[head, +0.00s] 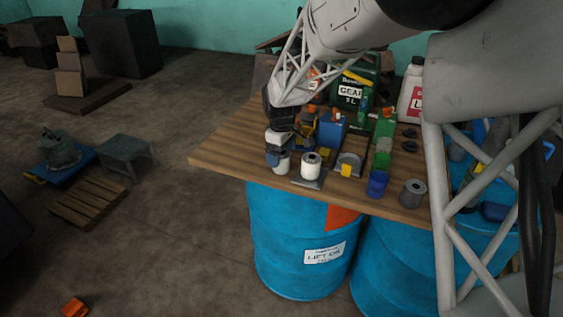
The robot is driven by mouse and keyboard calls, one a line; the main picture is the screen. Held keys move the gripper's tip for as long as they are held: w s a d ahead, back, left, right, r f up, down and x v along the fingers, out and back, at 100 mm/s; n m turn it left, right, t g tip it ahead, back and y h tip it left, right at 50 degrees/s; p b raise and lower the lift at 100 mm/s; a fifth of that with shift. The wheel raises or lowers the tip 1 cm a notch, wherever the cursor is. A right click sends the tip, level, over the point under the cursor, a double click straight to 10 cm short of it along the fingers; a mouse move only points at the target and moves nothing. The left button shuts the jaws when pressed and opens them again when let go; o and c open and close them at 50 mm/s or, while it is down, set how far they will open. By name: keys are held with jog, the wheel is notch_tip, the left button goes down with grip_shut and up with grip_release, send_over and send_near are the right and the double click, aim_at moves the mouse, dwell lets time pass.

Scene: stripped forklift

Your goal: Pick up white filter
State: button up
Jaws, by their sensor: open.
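A white cylindrical filter (311,165) with a dark hole in its top stands upright near the front edge of the wooden tabletop (225,155). A second white cylinder (280,166) stands just left of it, partly hidden under my gripper (278,153). My gripper points down from my arm, open, directly over or around this left cylinder. I cannot tell whether the fingers touch it. The fingers are small and dark here.
Right of the white cylinders stand a metal part with a yellow block (347,169), a blue cylinder (377,183) and a grey cylinder (412,193). A green gear oil can (352,95) and a white bottle (411,92) stand behind. The tabletop's left side is clear.

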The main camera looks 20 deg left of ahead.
aim_at(281, 161)
jog(key=shift+f, duration=1.8)
jog(key=c, duration=1.1)
jog(key=shift+r, duration=0.1)
jog(key=shift+r, duration=0.8)
jog(key=shift+s+d+r, duration=0.1)
jog(key=shift+r, duration=0.85)
jog(key=s+d+r, duration=0.1)
jog(key=s+d, duration=0.8)
jog(key=s, duration=0.3)
jog(key=shift+s+r, duration=0.15)
jog(key=shift+s, duration=0.25)
